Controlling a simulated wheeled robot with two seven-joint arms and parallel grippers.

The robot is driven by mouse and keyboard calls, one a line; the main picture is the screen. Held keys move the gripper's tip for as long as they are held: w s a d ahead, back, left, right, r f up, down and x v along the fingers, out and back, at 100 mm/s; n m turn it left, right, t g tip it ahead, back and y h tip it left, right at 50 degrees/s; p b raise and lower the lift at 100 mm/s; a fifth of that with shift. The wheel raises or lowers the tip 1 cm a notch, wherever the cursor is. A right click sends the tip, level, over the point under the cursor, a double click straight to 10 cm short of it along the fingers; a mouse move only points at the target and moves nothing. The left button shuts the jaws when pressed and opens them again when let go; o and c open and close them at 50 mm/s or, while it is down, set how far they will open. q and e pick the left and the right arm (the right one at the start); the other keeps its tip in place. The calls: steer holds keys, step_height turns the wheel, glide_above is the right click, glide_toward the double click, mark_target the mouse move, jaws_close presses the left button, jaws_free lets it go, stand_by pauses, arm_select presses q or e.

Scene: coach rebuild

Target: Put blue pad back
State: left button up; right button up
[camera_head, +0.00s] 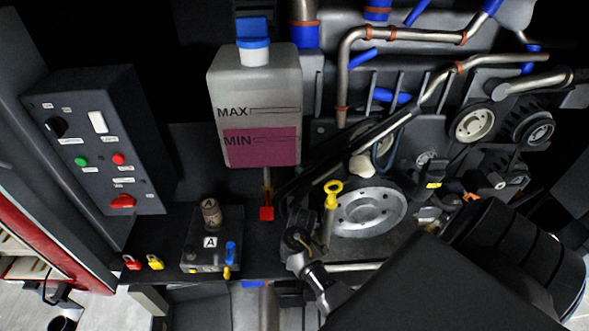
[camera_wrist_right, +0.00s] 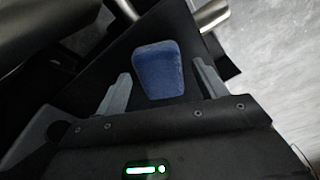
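The blue pad (camera_wrist_right: 158,72) shows in the right wrist view as a soft-looking rounded block, slightly narrower at its near end. My right gripper (camera_wrist_right: 162,67) is open, with one grey finger on each side of the pad and a visible gap to each. I cannot tell whether the pad is fully between the fingers or a little beyond them. The pad lies against a dark surface. In the head view neither the pad nor my right gripper shows; my dark arm fills the lower right. My left gripper is not in view.
The engine bay holds a coolant tank (camera_head: 254,105) with a blue cap, a pulley (camera_head: 368,208), a yellow-ringed dipstick (camera_head: 331,200) and pipes. A control box (camera_head: 95,140) stands at left. A small block marked A (camera_head: 211,243) sits on the ledge.

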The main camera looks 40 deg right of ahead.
steer(key=shift+r, duration=0.1)
steer(key=shift+r, duration=0.3)
step_height(320, 180, up, 11)
steer(key=s+p, duration=0.1)
steer(key=shift+d+r, duration=0.2)
steer(key=shift+d, duration=0.15)
steer(key=shift+s, duration=0.1)
